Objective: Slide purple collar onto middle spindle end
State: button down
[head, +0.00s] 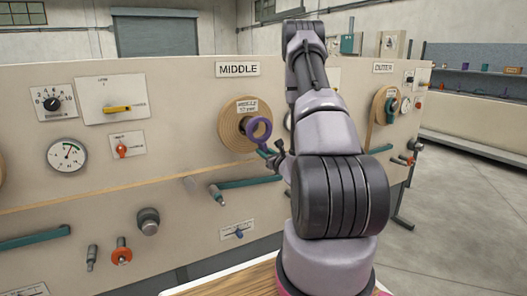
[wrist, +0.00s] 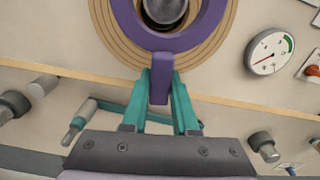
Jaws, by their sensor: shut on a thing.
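The purple collar (head: 257,129) is a ring with a short tab, in front of the wooden disc (head: 231,132) under the MIDDLE sign. My gripper (head: 268,151) holds it from below. In the wrist view, the teal fingers of my gripper (wrist: 160,84) are shut on the tab of the purple collar (wrist: 125,17). The dark grey rounded middle spindle end (wrist: 163,8) shows inside the ring's opening, cut off by the top edge. I cannot tell whether the ring is around the spindle or still in front of it.
Left of the disc are a gauge (head: 67,156) and a yellow-handled switch (head: 118,108). A teal bar (head: 250,182) and a grey knob (head: 148,221) stick out below. Another wooden disc (head: 380,107) is at right. Open floor (head: 465,195) lies right of the panel.

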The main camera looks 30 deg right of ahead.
aim_at(251, 143)
jog(key=shift+w, duration=0.25)
jog(key=shift+w+a, duration=0.15)
jog(key=shift+w, duration=3.85)
jog(key=shift+w+f, duration=0.15)
jog(key=shift+c, duration=0.6)
grip_release()
jog(key=shift+s, duration=4)
